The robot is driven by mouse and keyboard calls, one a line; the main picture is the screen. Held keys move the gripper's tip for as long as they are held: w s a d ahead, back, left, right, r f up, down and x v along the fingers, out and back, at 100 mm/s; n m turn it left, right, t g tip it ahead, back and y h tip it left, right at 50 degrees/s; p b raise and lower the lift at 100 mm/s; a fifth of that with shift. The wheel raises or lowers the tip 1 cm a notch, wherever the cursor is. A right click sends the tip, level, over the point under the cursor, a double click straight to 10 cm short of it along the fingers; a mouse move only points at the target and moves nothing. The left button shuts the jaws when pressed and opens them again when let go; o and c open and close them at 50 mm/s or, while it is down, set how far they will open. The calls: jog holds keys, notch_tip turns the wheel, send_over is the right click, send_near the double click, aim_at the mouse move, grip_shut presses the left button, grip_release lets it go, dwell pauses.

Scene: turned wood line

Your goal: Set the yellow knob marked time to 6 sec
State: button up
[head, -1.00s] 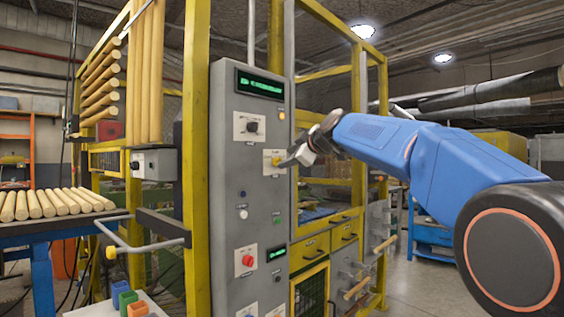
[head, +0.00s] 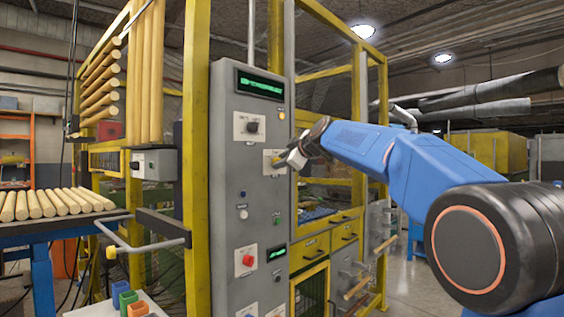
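The yellow knob (head: 275,162) sits on a white plate (head: 269,170) in the upper middle of the grey control cabinet. It is small and partly covered by my gripper, so its pointer and the plate's marks cannot be read. My gripper (head: 281,160) is at the knob, reaching in from the right. Its dark fingertips overlap the knob in this view; whether they touch it or close around it cannot be told. A green display (head: 260,85) at the cabinet top shows text too small to read.
A black knob (head: 252,127) is above the yellow one. A white button (head: 243,214), a green button (head: 277,218) and a red knob (head: 247,260) are below. A yellow frame post (head: 196,150) stands left of the cabinet. Open floor lies to the right.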

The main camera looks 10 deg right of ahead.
jog(key=shift+m, duration=0.3)
jog(key=m+g+y, duration=0.1)
jog(key=m+y, duration=0.2)
jog(key=m, duration=0.2)
jog(key=d+m+g+y, duration=0.1)
jog(key=m+g+y, duration=0.1)
jog(key=m, duration=0.3)
jog(key=w+m+g+y, duration=0.1)
jog(key=m+g+y, duration=0.1)
jog(key=m+y, duration=0.2)
jog(key=shift+w+d+f+m, duration=0.1)
jog(key=shift+d+f+m, duration=0.1)
jog(key=shift+m, duration=0.35)
jog(key=shift+d+f+m, duration=0.1)
jog(key=shift+d+m, duration=0.05)
jog(key=shift+m, duration=0.4)
dwell(0.4)
jog(key=o, duration=1.1)
jog(key=shift+c, duration=0.2)
jog(key=shift+d, duration=0.1)
